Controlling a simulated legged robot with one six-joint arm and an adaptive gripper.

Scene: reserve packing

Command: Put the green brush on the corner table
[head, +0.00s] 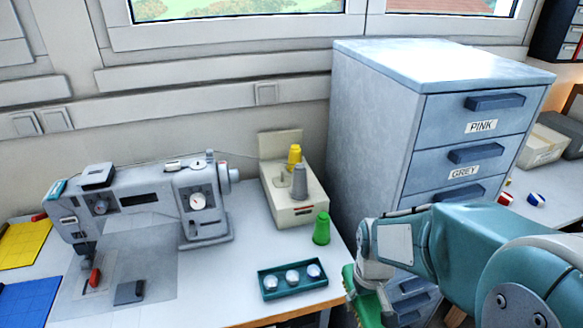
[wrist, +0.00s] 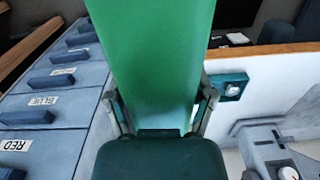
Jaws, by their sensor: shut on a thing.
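My gripper (head: 357,284) is at the right front corner of the white table (head: 215,308), in front of the drawer cabinet. It is shut on the green brush (head: 368,308), partly hidden by my arm in the head view. In the wrist view, my gripper (wrist: 160,112) has a finger on each side of the brush (wrist: 155,50), which shows as a broad green slab. The brush is held off any surface, beside the table's edge. No label shows which surface is the corner table.
The table bears a sewing machine (head: 150,205), a thread stand (head: 280,190), a green cone (head: 321,229) and a teal tray (head: 292,292) of bobbins. A tall blue-grey drawer cabinet (head: 375,130) stands right of it. Clear tabletop is scarce near the right front corner.

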